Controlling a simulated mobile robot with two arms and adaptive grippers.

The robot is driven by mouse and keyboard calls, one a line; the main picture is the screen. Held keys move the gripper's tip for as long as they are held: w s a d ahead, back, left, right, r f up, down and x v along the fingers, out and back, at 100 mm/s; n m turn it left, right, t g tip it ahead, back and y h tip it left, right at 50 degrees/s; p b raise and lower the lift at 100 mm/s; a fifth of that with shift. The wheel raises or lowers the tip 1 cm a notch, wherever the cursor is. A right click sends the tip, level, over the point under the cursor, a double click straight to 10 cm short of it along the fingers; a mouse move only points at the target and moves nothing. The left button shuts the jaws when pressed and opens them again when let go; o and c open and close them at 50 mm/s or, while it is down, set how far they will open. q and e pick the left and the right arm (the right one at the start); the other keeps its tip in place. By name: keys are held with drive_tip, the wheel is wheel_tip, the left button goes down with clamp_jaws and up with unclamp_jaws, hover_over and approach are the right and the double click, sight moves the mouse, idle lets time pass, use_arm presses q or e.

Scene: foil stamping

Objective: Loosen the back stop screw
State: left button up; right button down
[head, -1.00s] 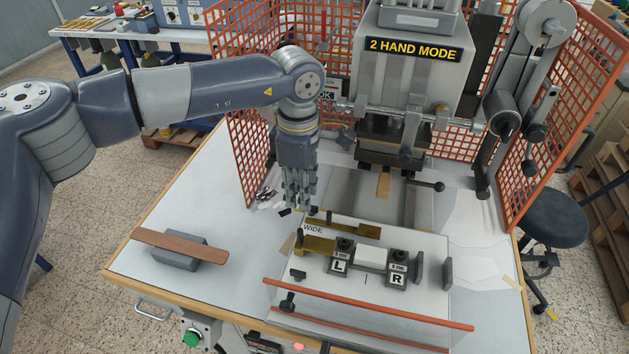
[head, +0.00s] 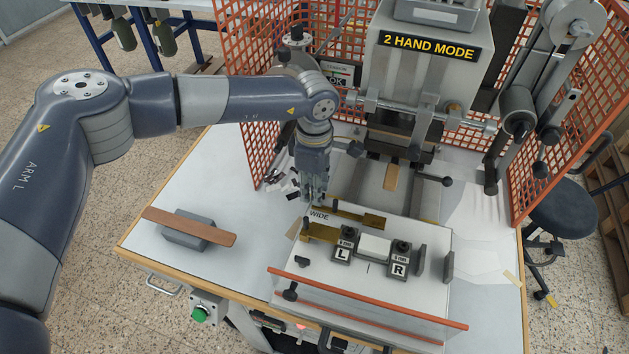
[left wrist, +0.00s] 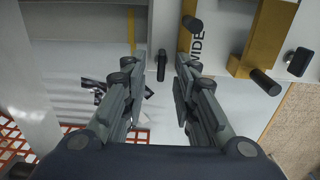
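My left gripper (head: 313,196) points down at the back left corner of the fixture plate (head: 345,290), beside the WIDE label. In the left wrist view the fingers (left wrist: 159,85) are open and apart. A dark upright screw or pin (left wrist: 161,65) shows in line with the gap between them, at the plate's back edge; contact is not visible. The back brass bar (head: 358,217) carries a dark pin (left wrist: 193,24). The front brass bar (head: 320,233) carries another (left wrist: 265,82). Which one is the back stop screw is not labelled. My right gripper is not in view.
The L block (head: 342,247) and R block (head: 399,262) flank a white piece (head: 374,246). The press (head: 420,75) stands behind, inside an orange mesh guard (head: 570,130). A wooden strip (head: 190,226) lies on a grey block at left. The table around that block is clear.

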use_arm(q)
drive_tip(key=shift+f, duration=0.1)
clamp_jaws()
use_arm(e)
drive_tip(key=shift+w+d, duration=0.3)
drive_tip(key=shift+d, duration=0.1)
use_arm(q)
drive_tip(key=shift+f+n+b, duration=0.15)
drive_tip(key=shift+n+b, duration=0.15)
drive_tip(key=shift+b, duration=0.45)
drive_tip(key=n+b, duration=0.2)
drive_tip(key=b, duration=0.1)
drive_tip(key=n+b, duration=0.3)
drive_tip(key=b, duration=0.1)
drive_tip(key=n+b, duration=0.2)
drive_tip(key=b, duration=0.2)
drive_tip(key=shift+s+n, duration=0.3)
drive_tip(key=shift+n, duration=0.1)
drive_tip(key=shift+s+n+b, duration=0.1)
drive_tip(key=shift+n+b, duration=0.85)
drive_tip(key=shift+n, duration=0.05)
drive_tip(key=shift+r, duration=0.2)
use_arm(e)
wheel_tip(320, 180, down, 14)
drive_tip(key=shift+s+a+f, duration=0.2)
